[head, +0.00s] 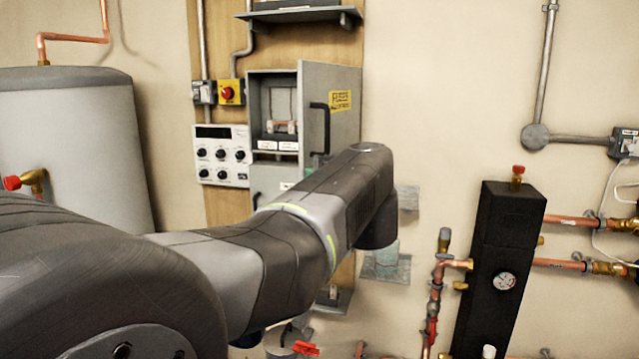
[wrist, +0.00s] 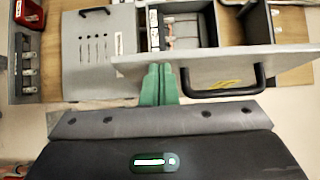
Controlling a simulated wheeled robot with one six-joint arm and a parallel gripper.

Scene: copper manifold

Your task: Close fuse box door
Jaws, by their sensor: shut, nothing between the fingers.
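The grey fuse box (head: 258,110) is mounted on a wooden board, with white fuse parts visible inside. Its door (head: 345,125) stands wide open on the right, with a black handle (head: 319,118) and a yellow label (head: 340,100). In the wrist view the door (wrist: 270,58) crosses the upper right as a grey slab, handle (wrist: 225,90) below it. My gripper (wrist: 160,70) has green fingers shut together and empty, their tips at the door's face, left of the handle. I cannot tell whether they touch. My arm hides most of the gripper in the head view.
A closed grey box (head: 268,180) sits directly below the fuse box. A white panel with black knobs (head: 220,155) and a red button on yellow (head: 229,92) are to the left. A shelf (head: 300,15) is above. A black manifold unit (head: 500,265) with copper pipes stands right.

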